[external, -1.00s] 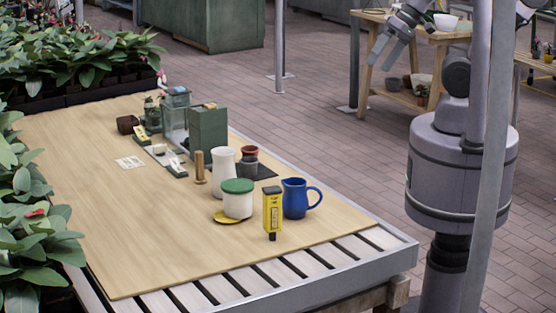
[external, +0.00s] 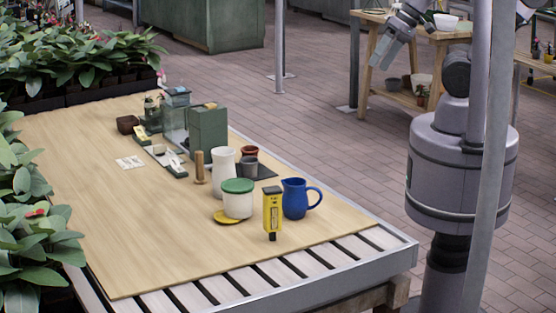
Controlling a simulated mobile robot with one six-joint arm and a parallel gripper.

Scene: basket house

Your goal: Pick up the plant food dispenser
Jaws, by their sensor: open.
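No item carries a label I can read, so I cannot tell for sure which one is the plant food dispenser. A slim yellow device with a dark tip (external: 272,211) stands upright near the front of the wooden table board. A white jar with a green lid (external: 238,201) stands just left of it, beside a yellow disc (external: 228,217). A blue jug (external: 296,199) stands to its right. My gripper (external: 380,58) is open and empty, raised at the upper right, well away from these items and pointing down and left.
A white vase (external: 223,163), small pots (external: 249,167), a wooden cylinder (external: 200,168) and a green box (external: 208,130) stand behind. Leafy plants (external: 25,210) line the left edge. The board's front left (external: 150,240) is clear. A grey post (external: 489,170) partly hides my arm.

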